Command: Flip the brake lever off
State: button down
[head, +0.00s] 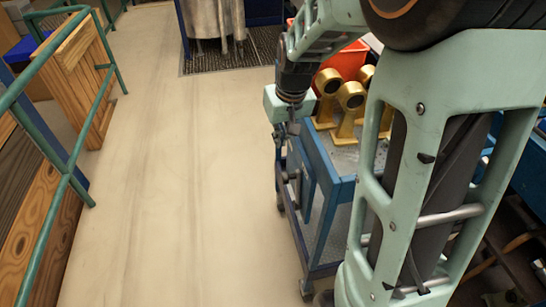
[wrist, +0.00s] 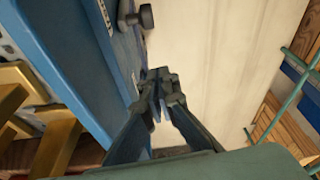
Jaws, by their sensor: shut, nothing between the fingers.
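A dark handle-like part, perhaps the same lever, shows on the cart's end in the head view (head: 285,178). My gripper (wrist: 160,78) is shut and empty, its fingertips beside the blue panel and apart from the knob. The lever's exact position is hard to tell.
The blue cart (head: 343,190) carries several gold-coloured parts (head: 350,97) and a red bin (head: 345,62). Pale open floor (head: 180,180) lies to its left. A green railing (head: 70,165) with wooden crates stands at far left. A metal tank (head: 213,18) stands at the back.

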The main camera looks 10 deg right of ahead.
notch_tip(320, 180, down, 9)
jog(key=s+b, duration=0.1)
jog(key=b, duration=0.1)
jog(key=shift+s+f+b, duration=0.15)
jog(key=shift+b, duration=0.25)
jog(key=shift+s, duration=0.1)
dwell(0.3)
